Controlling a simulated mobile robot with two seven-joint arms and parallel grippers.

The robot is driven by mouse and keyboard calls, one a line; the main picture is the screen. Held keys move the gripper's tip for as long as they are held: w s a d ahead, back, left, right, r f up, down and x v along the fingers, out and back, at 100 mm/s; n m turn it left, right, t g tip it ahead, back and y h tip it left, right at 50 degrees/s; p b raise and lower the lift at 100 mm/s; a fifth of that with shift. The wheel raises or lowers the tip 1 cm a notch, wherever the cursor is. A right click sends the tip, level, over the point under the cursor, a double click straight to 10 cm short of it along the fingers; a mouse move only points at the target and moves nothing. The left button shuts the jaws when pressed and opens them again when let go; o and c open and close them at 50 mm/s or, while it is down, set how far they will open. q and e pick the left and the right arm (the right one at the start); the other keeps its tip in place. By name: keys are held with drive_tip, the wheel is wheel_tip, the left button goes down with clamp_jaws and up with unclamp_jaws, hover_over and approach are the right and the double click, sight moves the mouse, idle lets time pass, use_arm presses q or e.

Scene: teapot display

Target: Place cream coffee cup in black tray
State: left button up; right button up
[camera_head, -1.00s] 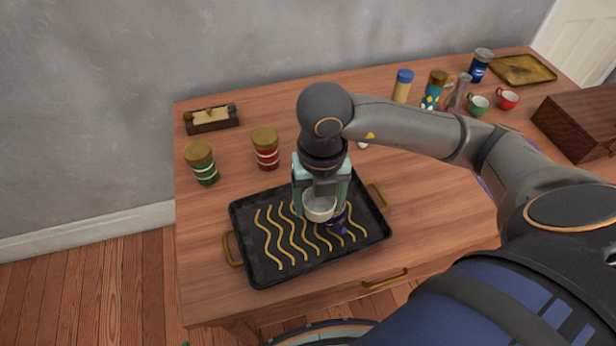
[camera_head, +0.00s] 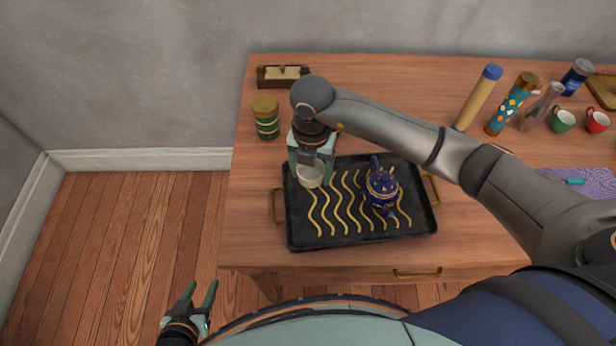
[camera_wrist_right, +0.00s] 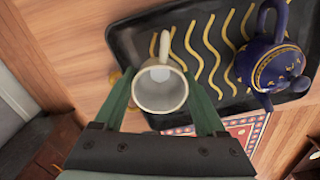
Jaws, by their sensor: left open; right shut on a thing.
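The cream coffee cup (camera_head: 310,177) is held in my right gripper (camera_head: 312,162), over the back left corner of the black tray (camera_head: 300,235). In the right wrist view the cup (camera_wrist_right: 160,90) sits upright between the two fingers of my right gripper (camera_wrist_right: 160,103), handle pointing toward the tray (camera_wrist_right: 130,42). The cup overlaps the tray's edge there; its height above the tray is unclear. The tray has wavy yellow lines and brass handles. My left gripper (camera_head: 200,290) is open and empty, over the floor left of the table.
A blue teapot (camera_head: 381,192) stands on the tray's right half; the left half is bare. A green-banded jar (camera_head: 266,118) stands behind the tray. Several tall containers, a green cup (camera_head: 563,120) and a red cup (camera_head: 597,120) are at the far right.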

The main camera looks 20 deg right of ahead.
sight(308, 177)
drive_tip(key=shift+w+a+f, duration=0.25)
drive_tip(key=shift+f, duration=0.15)
drive_tip(key=shift+w+f, duration=0.1)
drive_tip(key=shift+f, duration=1.5)
drive_tip(key=shift+f, duration=0.15)
drive_tip(key=o, duration=1.1)
wheel_tip(308, 177, up, 12)
drive_tip(key=shift+r, duration=0.2)
drive_tip(key=shift+a, duration=0.1)
